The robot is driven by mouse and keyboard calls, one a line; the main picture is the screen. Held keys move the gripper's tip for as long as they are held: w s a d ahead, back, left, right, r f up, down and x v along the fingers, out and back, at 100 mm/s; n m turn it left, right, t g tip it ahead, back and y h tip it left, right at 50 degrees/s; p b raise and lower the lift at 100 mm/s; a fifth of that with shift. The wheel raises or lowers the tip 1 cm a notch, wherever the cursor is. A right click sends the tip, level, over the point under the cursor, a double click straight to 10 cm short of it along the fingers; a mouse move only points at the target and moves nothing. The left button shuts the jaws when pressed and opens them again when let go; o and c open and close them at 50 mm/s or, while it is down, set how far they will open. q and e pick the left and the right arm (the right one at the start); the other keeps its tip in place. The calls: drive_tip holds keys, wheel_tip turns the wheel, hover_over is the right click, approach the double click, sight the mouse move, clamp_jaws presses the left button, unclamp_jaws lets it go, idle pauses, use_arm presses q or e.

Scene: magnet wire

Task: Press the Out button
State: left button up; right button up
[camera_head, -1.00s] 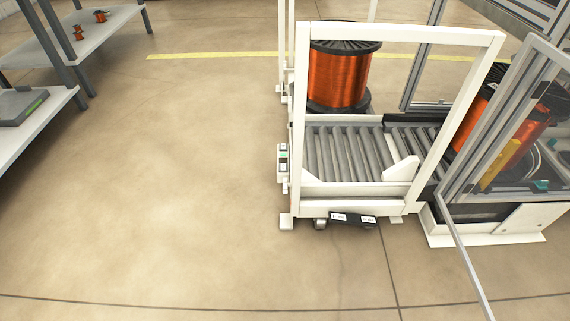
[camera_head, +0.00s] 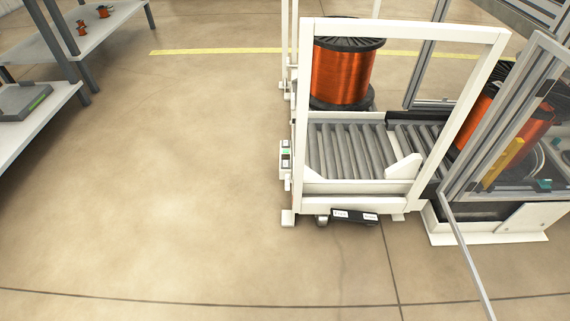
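A small white button box (camera_head: 286,155) is fixed to the left post of the white roller conveyor frame. It carries a green patch and darker marks; which of these is the Out button is too small to tell. A black panel with two white labels (camera_head: 354,217) sits low at the front of the frame, near the floor. The labels are unreadable. Neither of my grippers is in view.
The roller conveyor (camera_head: 350,150) bears a large copper wire spool (camera_head: 343,78) at its back. A machine with an open glazed door (camera_head: 515,115) and another spool stands right. Shelves (camera_head: 35,118) stand left. The floor (camera_head: 170,200) between is clear.

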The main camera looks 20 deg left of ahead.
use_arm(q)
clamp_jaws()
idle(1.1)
